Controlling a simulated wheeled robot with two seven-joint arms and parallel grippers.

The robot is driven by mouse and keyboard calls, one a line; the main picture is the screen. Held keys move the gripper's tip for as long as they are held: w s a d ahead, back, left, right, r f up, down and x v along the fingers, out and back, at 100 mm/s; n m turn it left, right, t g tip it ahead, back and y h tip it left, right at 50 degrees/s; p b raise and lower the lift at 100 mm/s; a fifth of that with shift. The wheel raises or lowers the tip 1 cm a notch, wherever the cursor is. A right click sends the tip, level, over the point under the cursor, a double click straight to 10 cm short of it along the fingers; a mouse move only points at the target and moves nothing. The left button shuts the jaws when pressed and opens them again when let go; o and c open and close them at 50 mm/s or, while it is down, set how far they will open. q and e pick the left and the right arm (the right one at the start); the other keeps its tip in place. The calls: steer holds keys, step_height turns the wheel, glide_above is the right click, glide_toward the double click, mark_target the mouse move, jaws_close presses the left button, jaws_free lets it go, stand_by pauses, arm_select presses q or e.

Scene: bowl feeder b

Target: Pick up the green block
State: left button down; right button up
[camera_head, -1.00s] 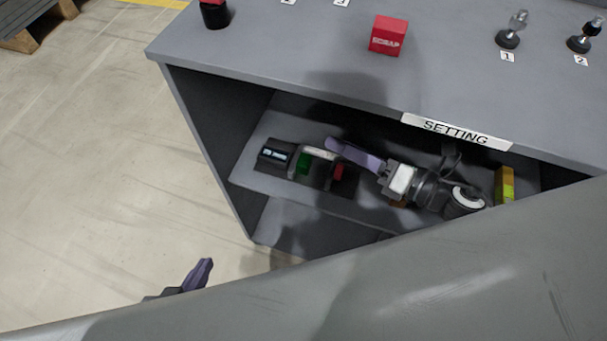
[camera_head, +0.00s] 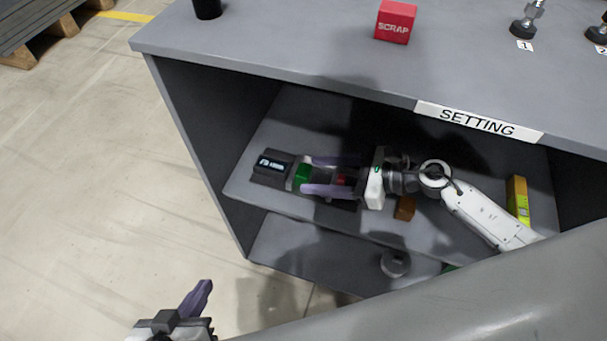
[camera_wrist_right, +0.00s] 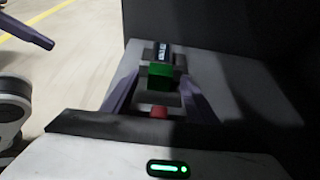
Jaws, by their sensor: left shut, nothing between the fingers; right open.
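The green block (camera_head: 303,173) lies on the upper shelf inside the grey cabinet, in or against a dark holder with a small lit display (camera_head: 271,165). My right gripper (camera_head: 307,175) is open and reaches along the shelf from the right, its two purple fingers pointing at the green block. In the right wrist view the green block (camera_wrist_right: 160,75) sits just beyond and between the fingertips. A red block (camera_head: 342,180) lies between the fingers, nearer the palm; it also shows in the right wrist view (camera_wrist_right: 159,112). My left gripper (camera_head: 203,291) is shut and empty, low outside the cabinet.
A brown block (camera_head: 404,208) and a yellow-green object (camera_head: 518,199) are on the shelf to the right. The cabinet top with its SETTING label (camera_head: 480,120) overhangs the shelf. A red SCRAP box (camera_head: 395,22) stands on top. A round grey part (camera_head: 395,263) lies on the lower shelf.

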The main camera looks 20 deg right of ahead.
steer(key=shift+w+a+f, duration=0.25)
steer(key=shift+w+a, duration=0.1)
steer(key=shift+a, duration=0.2)
steer(key=c, duration=1.2)
steer(key=shift+r, duration=0.1)
